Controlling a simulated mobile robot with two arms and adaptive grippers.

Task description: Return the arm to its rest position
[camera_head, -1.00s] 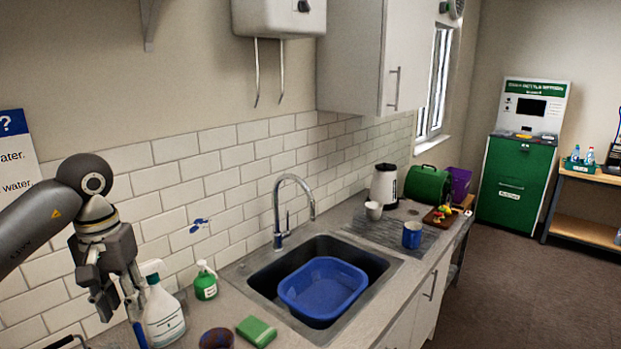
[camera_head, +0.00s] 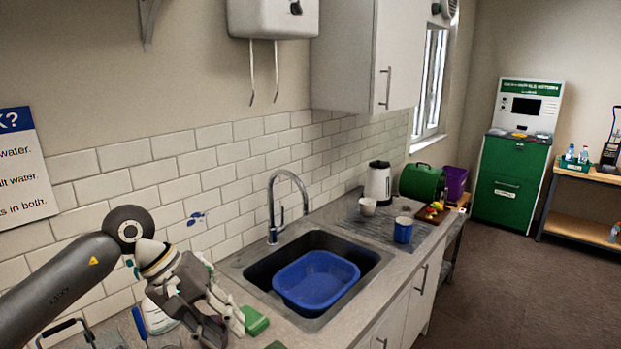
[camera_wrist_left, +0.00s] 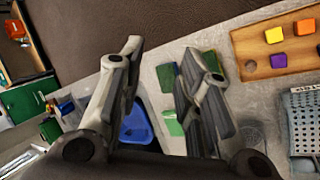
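My left arm reaches in from the left in the head view, with its gripper (camera_head: 222,318) low over the counter, left of the sink. In the left wrist view the two fingers of this gripper (camera_wrist_left: 160,75) stand well apart, with nothing between them but the counter and things beyond. The gripper hides most of the white spray bottle (camera_head: 158,318) and the green soap bottle behind it. A green sponge (camera_head: 254,320) shows just right of the fingers; whether they touch cannot be told. My right gripper is not in view.
A blue basin (camera_head: 315,283) sits in the dark sink (camera_head: 262,272) under a curved tap (camera_head: 272,205). A blue mug (camera_head: 403,230) and a kettle (camera_head: 378,184) stand farther right. The wrist view shows a wooden tray (camera_wrist_left: 250,68) with coloured blocks. The tiled wall is close behind.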

